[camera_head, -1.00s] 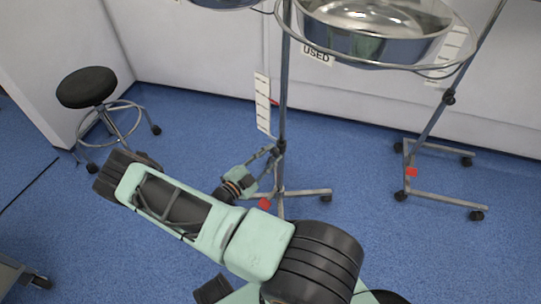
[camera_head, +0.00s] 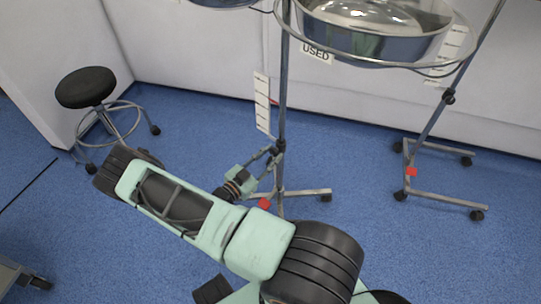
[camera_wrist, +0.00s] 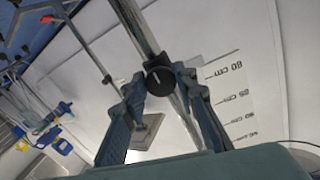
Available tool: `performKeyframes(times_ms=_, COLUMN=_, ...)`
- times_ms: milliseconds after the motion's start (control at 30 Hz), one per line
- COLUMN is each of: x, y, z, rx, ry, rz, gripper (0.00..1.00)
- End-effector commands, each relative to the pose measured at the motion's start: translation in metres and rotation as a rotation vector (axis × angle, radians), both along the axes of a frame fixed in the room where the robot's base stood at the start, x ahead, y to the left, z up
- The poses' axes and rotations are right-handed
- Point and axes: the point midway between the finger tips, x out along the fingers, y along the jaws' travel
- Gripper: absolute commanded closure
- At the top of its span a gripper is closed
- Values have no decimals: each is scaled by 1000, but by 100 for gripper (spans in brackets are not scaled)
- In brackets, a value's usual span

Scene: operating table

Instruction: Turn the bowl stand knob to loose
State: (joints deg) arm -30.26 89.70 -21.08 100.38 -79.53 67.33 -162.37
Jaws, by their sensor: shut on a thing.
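The bowl stand knob (camera_wrist: 159,81) is round and black with a pale pointer line, and sits on the metal pole (camera_wrist: 137,28) in the wrist view. My gripper (camera_wrist: 161,86) is shut on the knob, one finger on each side. In the head view, my gripper (camera_head: 272,155) reaches the pole of the bowl stand (camera_head: 284,95) low down, and the knob is a small dark spot there. I cannot read any loose or tight marking.
A height scale strip (camera_head: 262,103) hangs beside the pole. A second wheeled stand (camera_head: 432,125) is at the right and a black stool (camera_head: 87,88) at the left. The stand's wheeled feet (camera_head: 305,193) spread below my gripper. Blue floor is free around them.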

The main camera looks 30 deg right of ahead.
Motion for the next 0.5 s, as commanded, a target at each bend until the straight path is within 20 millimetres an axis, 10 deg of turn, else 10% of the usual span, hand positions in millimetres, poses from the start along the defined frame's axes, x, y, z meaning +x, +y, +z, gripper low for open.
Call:
performKeyframes(times_ms=367, x=0, y=0, z=1, rx=-3, ry=4, rz=1, gripper=98)
performKeyframes(times_ms=400, x=0, y=0, z=1, rx=-3, ry=4, rz=1, gripper=70)
performKeyframes(times_ms=500, x=0, y=0, z=0, rx=-3, ry=4, rz=1, gripper=59)
